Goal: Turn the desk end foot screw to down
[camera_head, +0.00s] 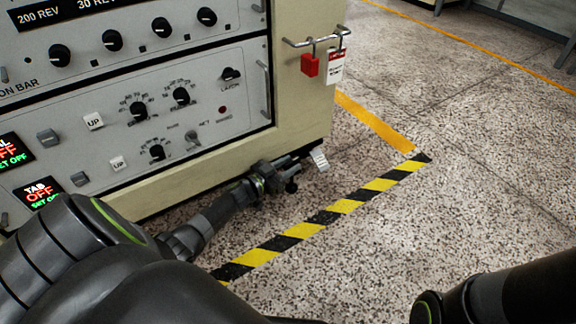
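My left arm reaches from the lower left, and my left gripper (290,174) is low at the near bottom corner of the cream cabinet (304,105). A small white tag (319,158) with dark print hangs just beyond the gripper, under the cabinet's bottom edge. A thin dark part shows beside the tag, and I cannot tell whether it belongs to the foot screw. The screw itself is not clear behind the gripper. The fingers are too small and dark to show whether they are open or touching anything. My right arm shows at the lower right, its gripper out of frame.
The cabinet front carries several knobs and UP plates (94,121). A red padlock (309,65) and a white tag (336,66) hang from a rail at its corner. Yellow-black tape (345,206) and an orange stripe (374,121) mark the speckled floor (480,140), which is clear at right.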

